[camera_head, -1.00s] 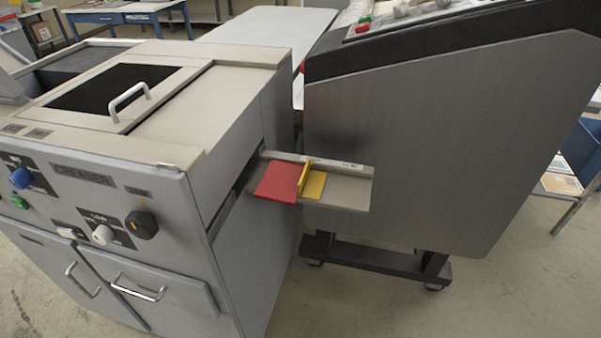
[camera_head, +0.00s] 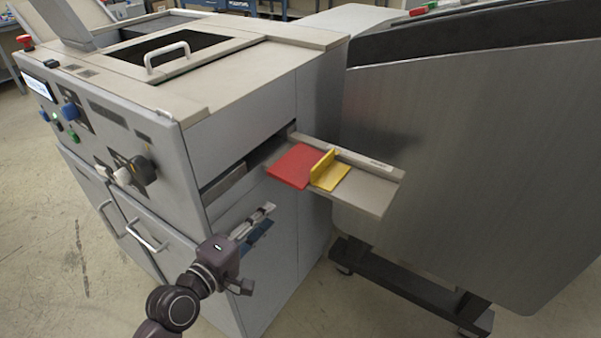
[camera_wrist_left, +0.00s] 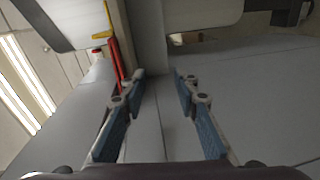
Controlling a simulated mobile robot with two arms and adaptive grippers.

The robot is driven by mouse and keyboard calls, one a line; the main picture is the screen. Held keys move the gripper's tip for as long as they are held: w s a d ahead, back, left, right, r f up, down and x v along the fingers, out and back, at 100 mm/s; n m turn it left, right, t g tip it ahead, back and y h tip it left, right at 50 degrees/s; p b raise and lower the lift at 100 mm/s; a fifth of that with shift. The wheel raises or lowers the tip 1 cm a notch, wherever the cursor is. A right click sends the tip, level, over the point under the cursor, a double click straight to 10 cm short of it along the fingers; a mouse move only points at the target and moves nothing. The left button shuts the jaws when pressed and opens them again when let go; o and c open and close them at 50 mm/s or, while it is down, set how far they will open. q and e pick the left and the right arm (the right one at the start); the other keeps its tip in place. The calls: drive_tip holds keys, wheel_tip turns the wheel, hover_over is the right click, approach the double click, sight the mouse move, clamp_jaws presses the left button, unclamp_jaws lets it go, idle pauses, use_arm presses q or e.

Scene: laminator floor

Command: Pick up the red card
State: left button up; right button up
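The red card (camera_head: 292,166) lies flat on the metal output tray (camera_head: 372,189) that sticks out of the grey machine's side. A yellow bracket (camera_head: 328,172) with an upright plate stands beside the card's right edge. My left gripper (camera_head: 268,216) is below and to the left of the tray, apart from the card, in front of the machine's side. In the left wrist view, its blue-padded fingers (camera_wrist_left: 160,85) are spread apart with nothing between them. The red card shows edge-on there (camera_wrist_left: 115,62), beyond the left finger. My right gripper is not in view.
The grey machine (camera_head: 240,130) has a handled lid, knobs and door handles on the left. A large metal-sided cabinet (camera_head: 450,150) on a wheeled stand is right behind the tray. Open floor (camera_head: 70,240) lies at the front left.

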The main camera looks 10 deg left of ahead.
use_arm(q)
drive_tip(key=t+h, duration=0.1)
approach(287, 182)
drive_tip(key=x, duration=0.2)
drive_tip(key=p+x, duration=0.1)
drive_tip(key=x, duration=0.5)
drive_tip(key=shift+w+d, duration=0.15)
drive_tip(key=shift+w, duration=0.15)
drive_tip(key=shift+w+d+f, duration=0.15)
drive_tip(key=shift+w, duration=0.3)
clamp_jaws()
